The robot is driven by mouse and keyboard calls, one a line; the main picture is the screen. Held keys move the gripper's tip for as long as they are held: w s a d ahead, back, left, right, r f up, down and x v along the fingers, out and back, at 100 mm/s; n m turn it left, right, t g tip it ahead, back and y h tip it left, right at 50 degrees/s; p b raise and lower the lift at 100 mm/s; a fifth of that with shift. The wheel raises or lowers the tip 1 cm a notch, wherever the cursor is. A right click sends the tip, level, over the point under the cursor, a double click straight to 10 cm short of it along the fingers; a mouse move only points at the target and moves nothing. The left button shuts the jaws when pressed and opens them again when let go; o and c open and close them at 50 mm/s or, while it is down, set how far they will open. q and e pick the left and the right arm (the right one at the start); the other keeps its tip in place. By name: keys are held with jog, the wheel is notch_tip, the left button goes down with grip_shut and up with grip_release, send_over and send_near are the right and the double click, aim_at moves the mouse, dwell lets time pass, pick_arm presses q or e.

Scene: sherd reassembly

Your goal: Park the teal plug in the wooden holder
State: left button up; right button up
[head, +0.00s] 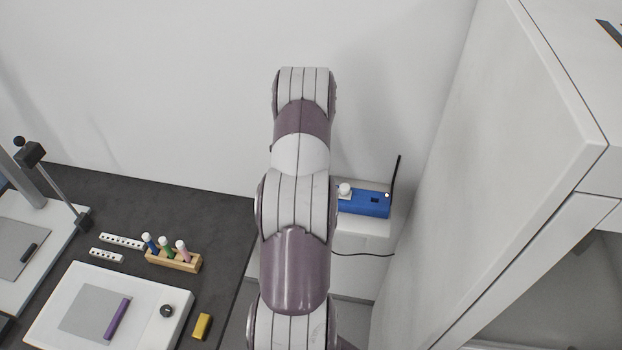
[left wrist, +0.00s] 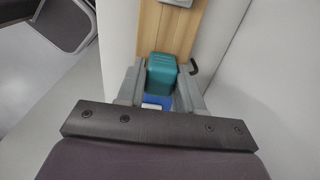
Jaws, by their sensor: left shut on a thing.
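The teal plug (left wrist: 161,75) is a block between the fingers of my left gripper (left wrist: 162,80) in the left wrist view. The gripper is shut on it. An upright light wooden piece (left wrist: 168,32) stands behind the plug, with a grey part at its top; whether it is the holder and whether the plug touches it, I cannot tell. Blue and white surfaces show below the plug between the fingers. In the head view an arm of mine fills the middle, and neither gripper nor the plug shows. My right gripper is out of view.
A blue box (head: 363,205) with a black antenna and a white knob sits on a white cabinet right of the arm. A large white cabinet (head: 520,170) blocks the right. A wooden rack (head: 176,261) with capped pens stands on the dark bench at left.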

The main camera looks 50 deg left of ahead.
pick_arm(q)
jog(key=shift+f, duration=0.25)
jog(key=o, duration=1.5)
jog(key=shift+r, duration=0.15)
jog(key=shift+r+p, duration=2.8)
jog(key=shift+r, duration=1.2)
jog(key=shift+f, duration=0.1)
